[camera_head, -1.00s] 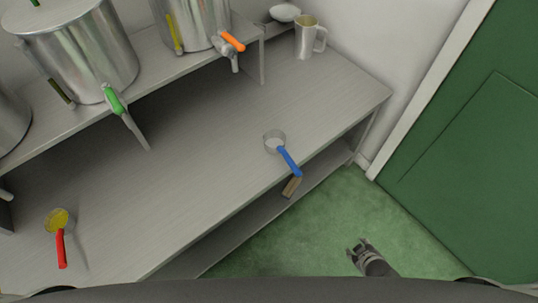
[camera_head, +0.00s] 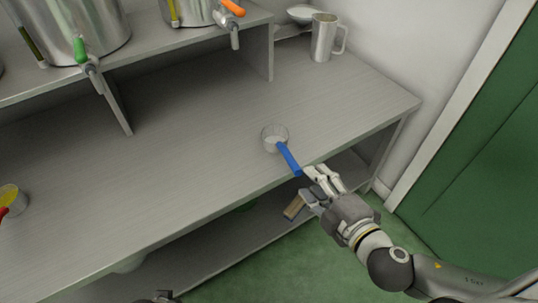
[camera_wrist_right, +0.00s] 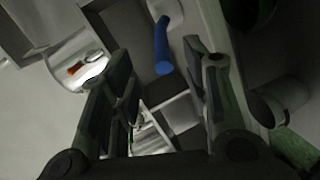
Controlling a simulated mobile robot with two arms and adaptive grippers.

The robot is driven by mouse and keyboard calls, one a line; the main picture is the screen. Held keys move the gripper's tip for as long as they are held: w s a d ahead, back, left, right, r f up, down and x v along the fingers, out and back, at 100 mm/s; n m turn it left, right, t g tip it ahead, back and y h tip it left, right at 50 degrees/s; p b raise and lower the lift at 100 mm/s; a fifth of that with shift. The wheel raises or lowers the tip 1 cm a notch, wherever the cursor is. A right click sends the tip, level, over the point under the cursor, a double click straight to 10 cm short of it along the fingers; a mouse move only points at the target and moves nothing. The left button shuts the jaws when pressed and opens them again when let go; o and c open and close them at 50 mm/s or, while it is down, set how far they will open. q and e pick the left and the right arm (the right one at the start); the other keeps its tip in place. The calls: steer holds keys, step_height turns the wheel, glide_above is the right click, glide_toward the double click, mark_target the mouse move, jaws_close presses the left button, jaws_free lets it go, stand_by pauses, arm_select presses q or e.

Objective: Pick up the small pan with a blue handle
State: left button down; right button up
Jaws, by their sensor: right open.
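The small pan (camera_head: 275,138) with a blue handle (camera_head: 289,159) stands on the grey table near its front edge. Its handle points toward the lower right, over the edge. My right gripper (camera_head: 312,184) is open just beyond the handle's end, close to it; contact is not clear. In the right wrist view the blue handle (camera_wrist_right: 162,47) shows ahead, between and beyond the spread fingers (camera_wrist_right: 163,75). The pan's bowl is partly cut off at the top there. A dark tip, probably my left gripper (camera_head: 160,297), barely shows at the bottom edge.
Metal vats (camera_head: 70,28) with coloured taps stand on a raised shelf (camera_head: 140,48) behind. A metal jug (camera_head: 322,40) stands at the table's back right. A yellow-filled scoop (camera_head: 11,198) with a red handle is far left. A brown block (camera_head: 294,207) lies on the lower shelf.

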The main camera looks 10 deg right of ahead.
mark_target(294, 163)
steer(key=shift+w+a+r, duration=0.1)
steer(key=shift+a+r, duration=0.25)
steer(key=shift+x, duration=2.6)
steer(key=x, duration=0.3)
steer(key=shift+w+f, duration=0.25)
steer(key=shift+f, duration=0.15)
arm_select(q)
steer(key=shift+r, duration=1.15)
arm_select(e)
steer(key=shift+w+a+f, duration=0.2)
steer(key=shift+w, duration=0.5)
jaws_close()
